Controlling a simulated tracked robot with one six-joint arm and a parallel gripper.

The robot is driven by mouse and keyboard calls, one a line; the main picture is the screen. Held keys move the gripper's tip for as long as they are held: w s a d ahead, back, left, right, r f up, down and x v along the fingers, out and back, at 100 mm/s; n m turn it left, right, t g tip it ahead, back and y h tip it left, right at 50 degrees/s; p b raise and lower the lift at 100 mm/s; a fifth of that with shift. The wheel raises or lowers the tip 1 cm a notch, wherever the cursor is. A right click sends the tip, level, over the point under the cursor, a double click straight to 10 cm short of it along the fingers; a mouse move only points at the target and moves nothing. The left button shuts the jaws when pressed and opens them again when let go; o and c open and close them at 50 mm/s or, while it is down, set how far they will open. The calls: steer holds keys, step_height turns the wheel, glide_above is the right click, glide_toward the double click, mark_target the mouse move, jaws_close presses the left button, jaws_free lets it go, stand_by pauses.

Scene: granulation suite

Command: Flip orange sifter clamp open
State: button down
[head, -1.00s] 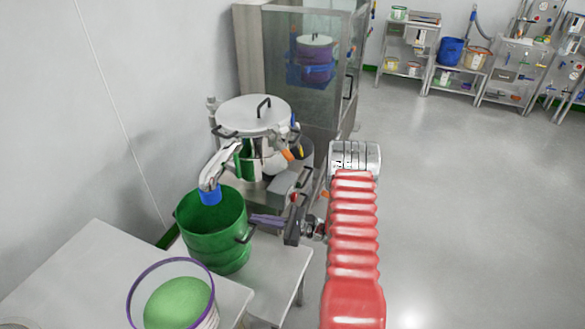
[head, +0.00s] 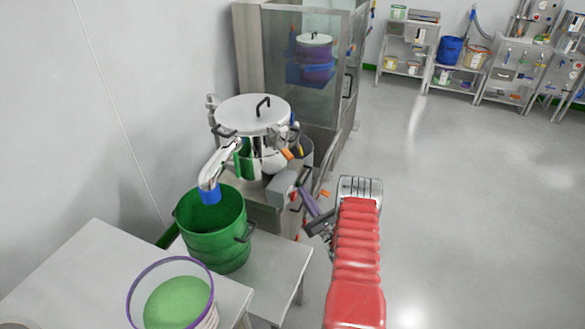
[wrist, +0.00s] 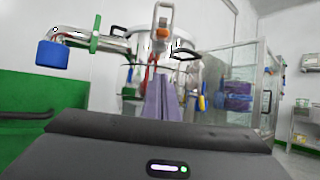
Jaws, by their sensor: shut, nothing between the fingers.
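The sifter (head: 254,117) is a round steel drum with a lidded top, standing behind the green bucket in the head view. An orange clamp lever (head: 287,154) shows small on its right side. In the wrist view an orange part with metal fittings (wrist: 164,32) stands above and beyond my fingers; it looks like the same clamp. My gripper (head: 303,193) has purple fingers, shut and empty. It is below and right of the clamp, apart from it. The fingers also show in the wrist view (wrist: 161,84), pointing toward the sifter. Whether the clamp is latched is too small to tell.
A steel outlet with a blue end (head: 210,193) hangs over the green bucket (head: 212,230). A tub of green powder (head: 178,301) is on the front table (head: 75,280). A glass-sided cabinet (head: 335,85) stands behind. The floor at right is clear.

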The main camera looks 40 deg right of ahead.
glide_toward(284, 150)
steer(key=shift+w+d+f, duration=0.1)
steer(key=shift+w+d, duration=0.05)
steer(key=shift+w, duration=0.65)
steer(key=shift+w+d+f, duration=0.1)
steer(key=shift+w+d, duration=0.05)
steer(key=shift+w, duration=0.65)
steer(key=shift+w+d+f, duration=0.1)
steer(key=shift+w+d, duration=0.05)
steer(key=shift+w, duration=0.65)
steer(key=shift+s+d+r, duration=0.1)
steer(key=shift+d+r, duration=0.05)
steer(key=shift+g, duration=0.5)
